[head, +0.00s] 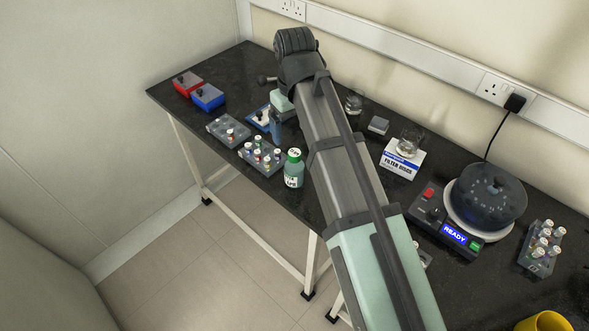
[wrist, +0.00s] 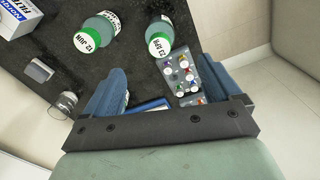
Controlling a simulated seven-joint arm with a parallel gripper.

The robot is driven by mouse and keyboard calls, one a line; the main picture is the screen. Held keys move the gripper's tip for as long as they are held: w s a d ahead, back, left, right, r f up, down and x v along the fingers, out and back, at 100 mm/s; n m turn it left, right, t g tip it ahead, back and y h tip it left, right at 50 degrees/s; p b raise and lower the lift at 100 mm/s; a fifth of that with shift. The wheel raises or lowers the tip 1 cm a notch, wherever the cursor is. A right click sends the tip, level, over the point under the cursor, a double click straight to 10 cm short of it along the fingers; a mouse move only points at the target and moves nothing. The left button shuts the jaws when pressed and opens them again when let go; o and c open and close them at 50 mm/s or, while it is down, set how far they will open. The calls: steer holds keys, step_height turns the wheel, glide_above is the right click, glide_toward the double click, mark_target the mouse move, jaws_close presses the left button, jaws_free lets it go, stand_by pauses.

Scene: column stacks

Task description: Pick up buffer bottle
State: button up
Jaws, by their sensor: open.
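Two bottles with green bodies and dated white-topped caps show in the wrist view: one reads "23 APR" (wrist: 160,43), the other "12 JUN" (wrist: 84,42). I cannot tell from these views which is the buffer bottle. In the head view one green bottle (head: 293,170) stands upright beside the vial rack; the other is hidden, probably behind my arm. My gripper (wrist: 163,66) is open and empty, with its blue fingers wide apart. The "23 APR" bottle lies just beyond the fingertips, the "12 JUN" bottle farther left. In the head view my gripper (head: 276,123) is partly hidden by my arm.
A vial rack (head: 261,156) stands close beside the bottle, with another rack (head: 228,131) behind. Red (head: 187,83) and blue (head: 207,97) boxes sit at the far left. A filter-disc box (head: 402,163), centrifuge (head: 487,196) and control box (head: 446,224) are to the right.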

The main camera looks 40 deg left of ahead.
mark_target(295, 153)
steer(key=shift+d+f, duration=0.1)
steer(key=shift+f, duration=5.85)
steer(key=shift+c, duration=0.5)
steer(key=c, duration=1.2)
